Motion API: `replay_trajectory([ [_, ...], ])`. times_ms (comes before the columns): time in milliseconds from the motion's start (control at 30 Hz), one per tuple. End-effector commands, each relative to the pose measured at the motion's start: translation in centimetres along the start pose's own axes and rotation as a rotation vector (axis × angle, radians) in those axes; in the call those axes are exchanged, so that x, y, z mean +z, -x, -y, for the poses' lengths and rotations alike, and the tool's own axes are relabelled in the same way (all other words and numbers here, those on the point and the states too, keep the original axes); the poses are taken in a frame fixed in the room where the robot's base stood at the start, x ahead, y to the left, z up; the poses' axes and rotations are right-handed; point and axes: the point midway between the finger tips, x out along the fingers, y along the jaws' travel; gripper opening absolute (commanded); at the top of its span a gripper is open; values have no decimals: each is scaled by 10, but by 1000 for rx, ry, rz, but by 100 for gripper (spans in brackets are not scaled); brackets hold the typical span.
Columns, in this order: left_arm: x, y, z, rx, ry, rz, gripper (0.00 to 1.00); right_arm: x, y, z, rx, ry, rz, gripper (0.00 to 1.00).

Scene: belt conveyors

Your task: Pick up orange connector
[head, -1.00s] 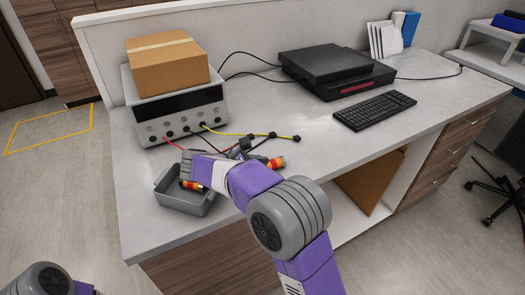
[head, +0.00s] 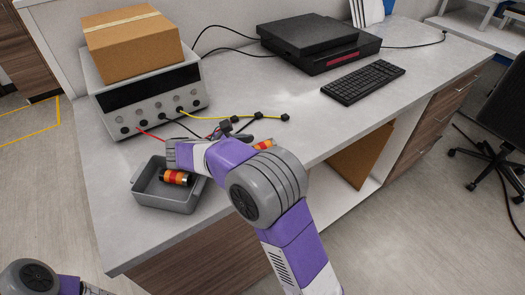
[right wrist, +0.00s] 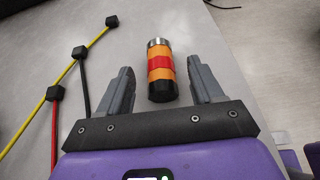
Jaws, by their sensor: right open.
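An orange connector (right wrist: 160,72) with a red band, a black end and a metal tip lies on the worktop. In the right wrist view it is between the spread fingers of my right gripper (right wrist: 158,78), with a gap on each side. In the head view this connector (head: 264,145) shows only partly behind my right arm, and the right gripper (head: 243,137) is largely hidden. A second orange and red connector (head: 174,177) lies in a grey tray (head: 168,206). My left gripper is out of view.
A bench instrument (head: 150,100) carries a cardboard box (head: 132,45). Red, black and yellow leads with black plugs (head: 285,118) lie near the right gripper. A keyboard (head: 363,82) and a black device (head: 315,48) stand further right. The worktop's front edge is close.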

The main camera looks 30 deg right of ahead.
Motion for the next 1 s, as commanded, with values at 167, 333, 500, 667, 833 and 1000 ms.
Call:
replay_trajectory([
  [167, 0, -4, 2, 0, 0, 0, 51, 0, -13, 0, -2, -1, 1, 66],
  [333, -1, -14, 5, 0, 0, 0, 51, -1, -39, 1, -4, -1, 1, 66],
  [500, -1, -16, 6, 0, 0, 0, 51, 0, -52, 0, -1, -1, 0, 66],
  [667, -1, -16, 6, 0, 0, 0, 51, 1, -51, 0, 0, -1, 1, 66],
  [833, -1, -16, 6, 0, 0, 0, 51, 1, -51, 0, 0, 0, 1, 40],
  [1000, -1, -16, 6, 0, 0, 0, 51, 1, -51, 0, 0, 0, 1, 14],
])
